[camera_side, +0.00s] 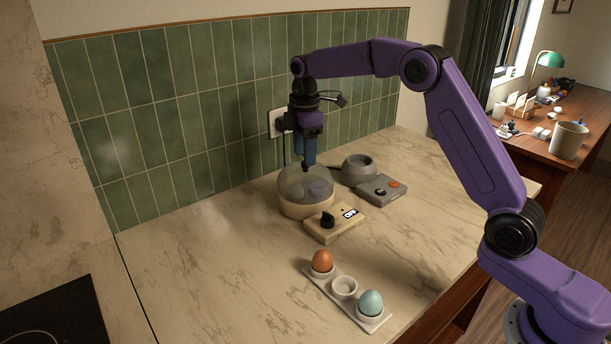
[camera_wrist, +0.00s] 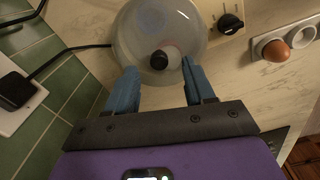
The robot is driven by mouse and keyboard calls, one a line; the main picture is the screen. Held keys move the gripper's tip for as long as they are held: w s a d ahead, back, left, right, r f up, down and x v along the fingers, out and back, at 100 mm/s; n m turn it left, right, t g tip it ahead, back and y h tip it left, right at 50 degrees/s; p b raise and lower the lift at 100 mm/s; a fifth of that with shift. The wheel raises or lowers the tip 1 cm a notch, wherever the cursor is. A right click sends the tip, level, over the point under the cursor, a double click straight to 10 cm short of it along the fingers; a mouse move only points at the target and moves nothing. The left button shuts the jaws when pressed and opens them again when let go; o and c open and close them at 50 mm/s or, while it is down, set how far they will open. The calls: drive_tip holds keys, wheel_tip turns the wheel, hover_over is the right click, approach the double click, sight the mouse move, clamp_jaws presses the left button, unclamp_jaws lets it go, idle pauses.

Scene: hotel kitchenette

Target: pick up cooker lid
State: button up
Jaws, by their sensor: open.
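The cooker lid (camera_side: 291,186) is a clear dome on the cream egg cooker (camera_side: 300,209), near the tiled wall. In the wrist view the round lid (camera_wrist: 135,40) has a black knob (camera_wrist: 159,60). My gripper (camera_side: 309,162) points down just above the lid, with blue fingers. In the wrist view the open gripper (camera_wrist: 158,72) has one finger on each side of the knob, apart from it. Nothing is held. How far the fingertips are above the knob is hard to tell.
A control box with a black dial (camera_side: 334,223) is at the cooker's front. A grey device (camera_side: 382,189) stands to its right. An egg tray (camera_side: 323,284) holds an orange egg (camera_side: 322,260) and a blue egg (camera_side: 371,302). A wall socket (camera_side: 278,124) is behind. The left counter is clear.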

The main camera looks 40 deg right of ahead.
sight(305, 175)
drive_tip(key=shift+f, duration=1.45)
drive_tip(key=shift+c, duration=0.3)
clamp_jaws()
drive_tip(key=shift+r, duration=0.1)
